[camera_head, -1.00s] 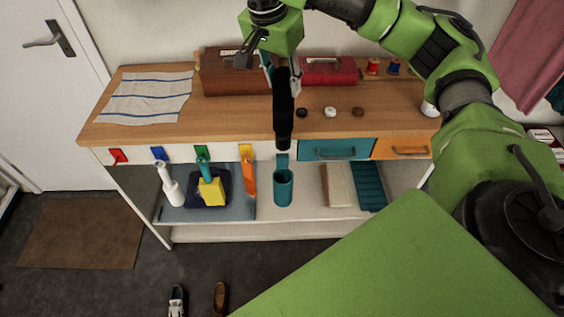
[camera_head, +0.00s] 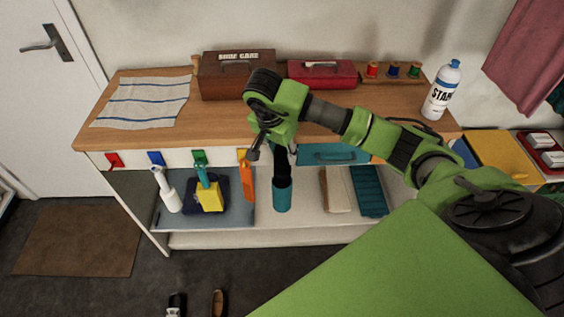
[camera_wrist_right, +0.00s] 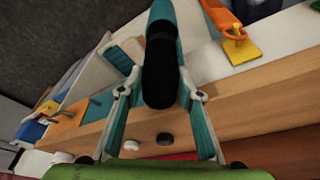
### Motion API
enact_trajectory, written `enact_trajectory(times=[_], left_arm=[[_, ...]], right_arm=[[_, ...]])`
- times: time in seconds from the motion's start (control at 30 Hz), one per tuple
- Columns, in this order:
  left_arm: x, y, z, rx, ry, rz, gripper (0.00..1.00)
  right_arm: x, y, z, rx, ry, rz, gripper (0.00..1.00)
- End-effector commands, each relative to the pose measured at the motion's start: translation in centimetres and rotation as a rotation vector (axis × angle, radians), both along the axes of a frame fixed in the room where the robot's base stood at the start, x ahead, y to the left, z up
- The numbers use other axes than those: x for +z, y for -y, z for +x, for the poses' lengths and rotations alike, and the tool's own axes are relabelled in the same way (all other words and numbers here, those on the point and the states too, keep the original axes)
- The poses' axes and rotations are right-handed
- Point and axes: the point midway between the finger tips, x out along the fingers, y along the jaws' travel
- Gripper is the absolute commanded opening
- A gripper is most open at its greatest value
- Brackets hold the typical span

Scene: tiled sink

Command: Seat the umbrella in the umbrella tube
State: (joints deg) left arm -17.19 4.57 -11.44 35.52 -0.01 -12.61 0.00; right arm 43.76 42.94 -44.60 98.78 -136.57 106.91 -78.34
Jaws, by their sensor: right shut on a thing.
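The black umbrella (camera_head: 283,165) is upright, with its lower end at the mouth of the teal umbrella tube (camera_head: 282,198) and seemingly inside it. How deep it goes is hidden by the tube wall. My right gripper (camera_head: 279,147) is shut on the umbrella's upper part, in front of the shelf unit's drawer row. In the right wrist view the umbrella (camera_wrist_right: 162,75) lies between the fingers of my right gripper (camera_wrist_right: 160,82), its rounded end toward the camera and the teal tube (camera_wrist_right: 162,12) beyond. My left gripper is out of view.
Hanging orange item (camera_head: 248,180) is close left. Above is the wooden top (camera_head: 220,115).

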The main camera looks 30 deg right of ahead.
Motion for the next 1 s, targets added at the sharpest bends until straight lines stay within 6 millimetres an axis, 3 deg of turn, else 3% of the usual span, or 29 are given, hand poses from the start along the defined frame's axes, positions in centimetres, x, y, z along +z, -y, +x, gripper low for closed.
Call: enact_trajectory(times=[0.23,0.43,0.8,0.83,0.9,1.0], left_arm=[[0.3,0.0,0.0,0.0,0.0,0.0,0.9],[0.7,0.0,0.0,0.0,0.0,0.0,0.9],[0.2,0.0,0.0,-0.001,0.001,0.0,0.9],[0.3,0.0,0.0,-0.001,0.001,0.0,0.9],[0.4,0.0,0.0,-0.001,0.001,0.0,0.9],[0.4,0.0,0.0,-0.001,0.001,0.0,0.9]], right_arm=[[-1.8,0.0,0.0,-0.001,0.0,0.001,0.0],[-4.6,-0.1,0.0,0.0,0.0,0.001,0.0],[-5.3,0.0,0.1,0.001,0.004,0.0,0.0],[-5.4,0.0,0.1,0.002,0.003,0.0,0.36],[-5.3,-0.1,0.1,0.001,0.003,0.001,0.5],[-5.3,-0.1,0.1,0.001,0.002,0.001,0.5]])
